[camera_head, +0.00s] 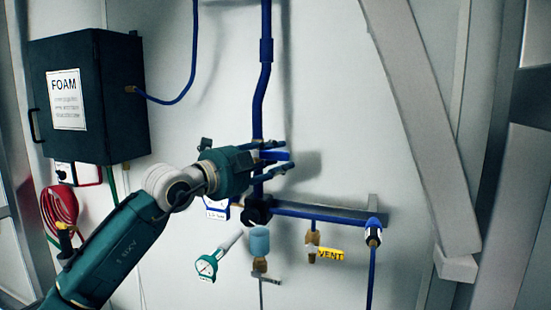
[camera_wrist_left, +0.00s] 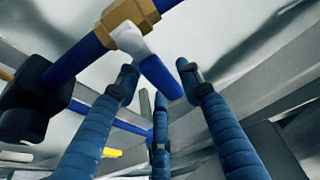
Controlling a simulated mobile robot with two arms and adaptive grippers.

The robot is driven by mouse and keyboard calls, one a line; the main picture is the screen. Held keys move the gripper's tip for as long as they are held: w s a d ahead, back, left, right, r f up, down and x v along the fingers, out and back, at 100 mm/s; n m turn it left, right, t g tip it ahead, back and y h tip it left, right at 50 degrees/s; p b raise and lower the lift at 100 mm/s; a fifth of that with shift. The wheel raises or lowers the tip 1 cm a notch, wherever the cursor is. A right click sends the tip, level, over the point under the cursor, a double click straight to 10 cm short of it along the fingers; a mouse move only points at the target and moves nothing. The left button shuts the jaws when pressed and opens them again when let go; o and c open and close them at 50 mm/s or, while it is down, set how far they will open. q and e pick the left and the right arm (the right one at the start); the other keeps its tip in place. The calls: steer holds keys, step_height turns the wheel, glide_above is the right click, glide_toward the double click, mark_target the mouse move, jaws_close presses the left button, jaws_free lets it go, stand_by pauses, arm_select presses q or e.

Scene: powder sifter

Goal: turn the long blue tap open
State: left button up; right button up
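The long blue tap shows in the head view as a short blue handle (camera_head: 275,156) sticking out to the right of the upright blue pipe (camera_head: 261,95). In the left wrist view the blue handle (camera_wrist_left: 161,77) hangs at a slant from a brass valve body (camera_wrist_left: 132,20) on the pipe. My left gripper (camera_head: 288,155) reaches across the pipe with its fingers spread. In the left wrist view its fingertips (camera_wrist_left: 157,67) are on either side of the handle, a gap visible between them; contact cannot be told. My right gripper is not in view.
A black valve knob (camera_head: 258,210) and a horizontal blue pipe (camera_head: 320,213) lie below the gripper. A dark FOAM box (camera_head: 110,95) is on the left. The wall right of the pipe is clear up to a slanted beam (camera_head: 425,130).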

arm_select(q)
jaws_close()
steer(key=shift+d+f+n+b, duration=0.15)
steer(key=shift+n+b, duration=0.15)
steer(key=shift+b, duration=0.55)
steer(key=r+n+b, duration=0.1)
steer(key=b, duration=0.2)
steer(key=shift+n+t+h, duration=0.3)
steer(key=shift+n+t, duration=0.1)
steer(key=shift+r+n+t+b, duration=0.3)
steer(key=shift+r+n+b, duration=0.3)
steer(key=shift+n+b, duration=0.45)
steer(key=shift+w+a+r+n+t+b, duration=0.1)
steer(key=shift+a+r+n+t+b, duration=0.2)
steer(key=shift+n, duration=0.45)
steer(key=shift+w+a+r+n+t+b, duration=0.1)
steer(key=shift+r+n+t+b, duration=0.2)
steer(key=shift+n, duration=0.4)
